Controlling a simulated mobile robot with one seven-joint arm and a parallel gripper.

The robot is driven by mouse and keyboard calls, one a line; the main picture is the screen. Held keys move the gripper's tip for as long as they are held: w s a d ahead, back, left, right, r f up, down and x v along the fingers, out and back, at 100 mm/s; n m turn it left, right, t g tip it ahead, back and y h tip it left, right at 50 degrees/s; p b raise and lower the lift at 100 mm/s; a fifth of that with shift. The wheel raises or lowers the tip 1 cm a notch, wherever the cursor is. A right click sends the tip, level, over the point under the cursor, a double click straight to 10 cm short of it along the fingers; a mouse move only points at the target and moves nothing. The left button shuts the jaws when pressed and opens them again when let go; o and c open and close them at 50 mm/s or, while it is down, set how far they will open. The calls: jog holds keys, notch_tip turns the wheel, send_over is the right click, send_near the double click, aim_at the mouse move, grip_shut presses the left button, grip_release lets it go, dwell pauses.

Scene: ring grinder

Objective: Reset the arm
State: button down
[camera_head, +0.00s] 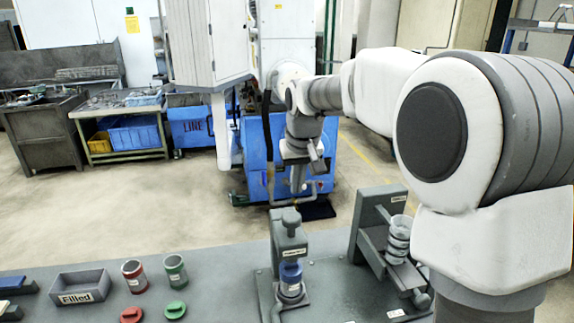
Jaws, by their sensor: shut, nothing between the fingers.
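My arm comes in from the right and reaches across to the middle of the view. My gripper (298,188) points down in the air above the bench, above and behind the grey press-like fixture (289,232). It looks shut and holds nothing I can see. A blue part (291,272) sits in the fixture below its head. The gripper is small in this view and its fingertips show little detail.
On the bench (225,290) are a tray labelled "Filled" (82,287), a red container (134,275), a green container (175,270), a red lid (131,315) and a green lid (176,310). A grey stand (370,220) with stacked rings (398,236) is at right.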

jog(key=s+d+r+m+t, duration=0.15)
jog(key=s+d, duration=0.25)
jog(key=s, duration=0.4)
jog(key=s+d+r+n+g, duration=0.1)
jog(key=s+d+r, duration=0.2)
jog(key=s, duration=0.6)
jog(key=s+d+f+m, duration=0.1)
jog(key=s+f, duration=0.1)
jog(key=s, duration=0.5)
jog(key=s+d+f+t, duration=0.1)
jog(key=s+d+f, duration=0.1)
jog(key=s, duration=0.5)
jog(key=shift+d+f+m+h+b, duration=0.2)
jog(key=shift+d+m+h+b, duration=0.15)
jog(key=shift+b, duration=0.1)
jog(key=shift+t, duration=0.25)
